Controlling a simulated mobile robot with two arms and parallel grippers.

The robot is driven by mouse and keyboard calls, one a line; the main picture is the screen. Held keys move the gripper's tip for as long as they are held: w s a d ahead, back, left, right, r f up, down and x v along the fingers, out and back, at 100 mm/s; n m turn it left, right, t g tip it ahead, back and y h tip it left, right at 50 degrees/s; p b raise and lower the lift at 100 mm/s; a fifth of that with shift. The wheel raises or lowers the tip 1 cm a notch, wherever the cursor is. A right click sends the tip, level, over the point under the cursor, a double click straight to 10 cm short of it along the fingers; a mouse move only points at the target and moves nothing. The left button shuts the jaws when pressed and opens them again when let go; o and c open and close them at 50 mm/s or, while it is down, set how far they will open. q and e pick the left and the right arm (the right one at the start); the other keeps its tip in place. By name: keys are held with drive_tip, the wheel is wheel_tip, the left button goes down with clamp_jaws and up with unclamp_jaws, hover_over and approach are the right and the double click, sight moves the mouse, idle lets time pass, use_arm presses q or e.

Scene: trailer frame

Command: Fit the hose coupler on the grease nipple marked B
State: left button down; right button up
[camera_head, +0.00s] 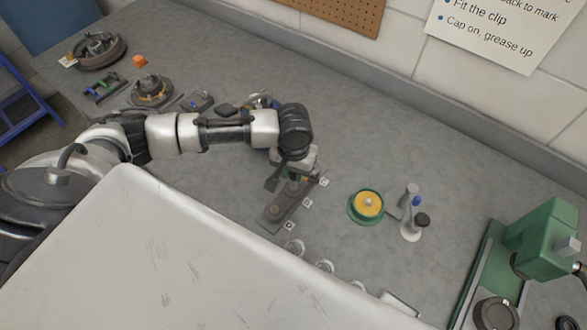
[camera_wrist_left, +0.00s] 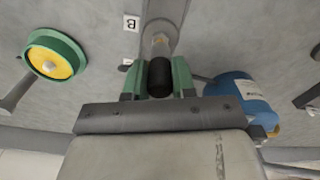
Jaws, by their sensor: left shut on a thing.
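My left gripper (camera_head: 288,186) is over a dark bar (camera_head: 290,208) with small white tags beside it. In the left wrist view my left gripper (camera_wrist_left: 160,80) has its green-padded jaws shut on a dark cylindrical piece, apparently the hose coupler (camera_wrist_left: 160,77). A pale metal fitting (camera_wrist_left: 160,44) lies directly beyond the coupler, in line with it, on the grey bar (camera_wrist_left: 167,12). A tag reading B (camera_wrist_left: 131,23) lies beside that bar. I cannot tell whether coupler and fitting touch or are joined. My right gripper is not in view.
A green dish with a yellow centre (camera_head: 368,204) and small bottles (camera_head: 412,229) stand right of the bar. A green machine (camera_head: 540,238) stands far right. A blue container (camera_wrist_left: 240,95) is near the gripper. Several parts lie at the back left. A white panel covers the front.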

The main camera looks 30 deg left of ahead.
use_arm(q)
drive_tip(key=shift+f+p, duration=0.65)
idle(1.0)
drive_tip(key=shift+f+p, duration=0.2)
drive_tip(key=shift+p, duration=0.75)
idle(0.6)
drive_tip(key=shift+c, duration=2.2)
unclamp_jaws()
wheel_tip(320, 180, up, 5)
drive_tip(key=p, duration=0.6)
drive_tip(key=shift+f, duration=0.1)
drive_tip(key=shift+r, duration=1.05)
